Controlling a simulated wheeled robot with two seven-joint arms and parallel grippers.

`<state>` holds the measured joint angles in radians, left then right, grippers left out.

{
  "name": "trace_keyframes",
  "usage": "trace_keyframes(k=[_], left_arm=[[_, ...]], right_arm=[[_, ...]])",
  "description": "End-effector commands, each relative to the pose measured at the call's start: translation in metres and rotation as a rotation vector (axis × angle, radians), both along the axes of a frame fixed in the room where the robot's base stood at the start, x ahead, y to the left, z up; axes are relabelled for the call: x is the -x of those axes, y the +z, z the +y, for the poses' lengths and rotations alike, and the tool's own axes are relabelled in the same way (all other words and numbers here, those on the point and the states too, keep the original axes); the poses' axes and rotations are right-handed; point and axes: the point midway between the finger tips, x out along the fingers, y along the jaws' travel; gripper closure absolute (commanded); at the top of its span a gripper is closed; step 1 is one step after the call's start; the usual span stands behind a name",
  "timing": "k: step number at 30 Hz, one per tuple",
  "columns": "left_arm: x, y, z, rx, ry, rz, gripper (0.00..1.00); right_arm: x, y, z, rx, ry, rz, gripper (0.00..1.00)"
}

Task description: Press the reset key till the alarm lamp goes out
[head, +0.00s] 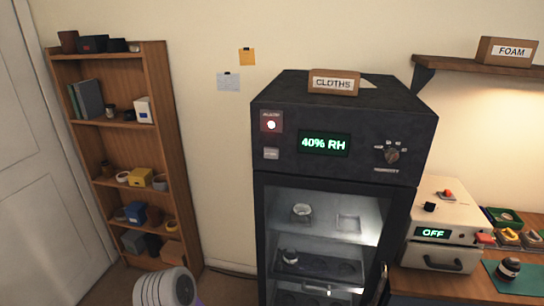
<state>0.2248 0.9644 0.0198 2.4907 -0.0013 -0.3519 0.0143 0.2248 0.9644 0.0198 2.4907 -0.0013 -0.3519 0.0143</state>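A dark cabinet (425,125) stands in the middle of the head view. A small label above the lamp is too small to read for sure. Just below is a small light grey key (271,153), which looks like the reset key; its lettering is not legible. The display (323,143) to the right reads 40% RH in green. Neither of my grippers shows in the view.
A rounded white part, likely of my arm, shows at the bottom left. The cabinet has a knob (392,155) and a glass door with lit shelves. A CLOTHS box (333,82) sits on top. A bookshelf (160,110) stands left; a white device (446,215) reading OFF stands right.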

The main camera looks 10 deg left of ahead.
Motion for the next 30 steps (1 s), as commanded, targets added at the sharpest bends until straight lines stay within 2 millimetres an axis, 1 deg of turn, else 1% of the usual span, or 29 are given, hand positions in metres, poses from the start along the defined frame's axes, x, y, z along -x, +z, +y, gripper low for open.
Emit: trace_keyframes(k=[6,11,12,14,15,30], left_arm=[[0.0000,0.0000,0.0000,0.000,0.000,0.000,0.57],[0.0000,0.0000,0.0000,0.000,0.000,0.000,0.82],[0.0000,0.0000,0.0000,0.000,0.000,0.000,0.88],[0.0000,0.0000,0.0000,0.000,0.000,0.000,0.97],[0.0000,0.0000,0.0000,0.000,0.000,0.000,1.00],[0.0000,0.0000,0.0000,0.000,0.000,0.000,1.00]], right_arm=[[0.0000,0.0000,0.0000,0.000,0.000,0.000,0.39],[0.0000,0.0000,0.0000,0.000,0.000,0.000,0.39],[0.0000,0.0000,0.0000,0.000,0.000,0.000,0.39],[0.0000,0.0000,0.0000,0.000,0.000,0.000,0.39],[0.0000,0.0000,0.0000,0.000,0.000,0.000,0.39],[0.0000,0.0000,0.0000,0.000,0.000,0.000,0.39]])
